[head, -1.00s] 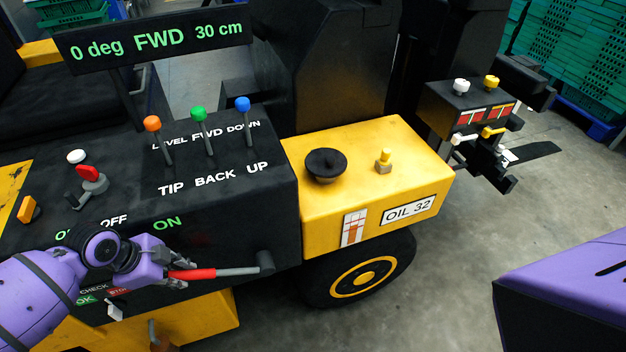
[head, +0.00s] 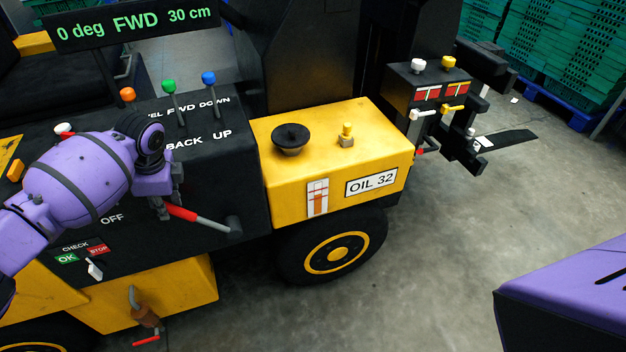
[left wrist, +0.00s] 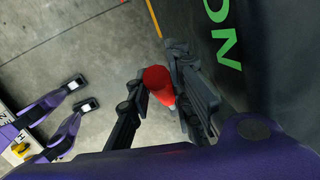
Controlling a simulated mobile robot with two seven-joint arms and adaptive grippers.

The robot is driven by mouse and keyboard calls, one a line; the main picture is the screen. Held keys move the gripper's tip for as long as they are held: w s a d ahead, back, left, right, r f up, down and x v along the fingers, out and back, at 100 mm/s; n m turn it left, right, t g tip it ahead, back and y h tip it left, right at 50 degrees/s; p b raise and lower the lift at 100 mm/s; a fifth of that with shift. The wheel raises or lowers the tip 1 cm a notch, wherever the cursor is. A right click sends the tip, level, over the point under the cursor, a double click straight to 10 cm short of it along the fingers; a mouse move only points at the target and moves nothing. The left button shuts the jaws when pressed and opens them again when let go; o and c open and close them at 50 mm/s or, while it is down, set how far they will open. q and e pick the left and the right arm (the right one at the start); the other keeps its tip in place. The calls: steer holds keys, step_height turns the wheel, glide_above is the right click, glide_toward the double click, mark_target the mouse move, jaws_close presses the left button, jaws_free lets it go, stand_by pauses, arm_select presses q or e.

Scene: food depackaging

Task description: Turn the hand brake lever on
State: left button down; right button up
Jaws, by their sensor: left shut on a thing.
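The hand brake lever has a red grip (head: 184,212) and a grey rod that runs to a black pivot on the dark side of the yellow-and-black truck. In the head view it slants up to the left from that pivot. My left gripper (head: 169,206) is at the grip end of the lever, and its fingers are partly hidden by my own wrist. In the left wrist view the red grip (left wrist: 158,85) sits between the two dark fingers of my left gripper (left wrist: 160,100), which are shut on it. The ON label (left wrist: 222,30) shows beside them. My right gripper is not in view.
Above are orange, green and blue knobbed levers (head: 169,86). A yellow oil box (head: 360,130) with a black cap stands to the right. The CHECK switch (head: 95,270) is lower left.

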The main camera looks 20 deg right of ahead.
arm_select(q)
steer(key=shift+d+r+y+p, duration=0.3)
steer(key=shift+d+r+y, duration=0.45)
steer(key=shift+d, duration=0.3)
steer(key=shift+d+r, duration=0.2)
steer(key=shift+d, duration=0.15)
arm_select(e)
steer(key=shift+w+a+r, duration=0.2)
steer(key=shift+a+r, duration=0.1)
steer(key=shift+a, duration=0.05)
arm_select(q)
steer(key=c, duration=1.6)
jaws_free()
steer(key=shift+s+d, duration=0.1)
steer(key=shift+o, duration=0.2)
steer(key=shift+r, duration=0.15)
steer(key=v, duration=1.1)
steer(key=shift+d+r, duration=0.3)
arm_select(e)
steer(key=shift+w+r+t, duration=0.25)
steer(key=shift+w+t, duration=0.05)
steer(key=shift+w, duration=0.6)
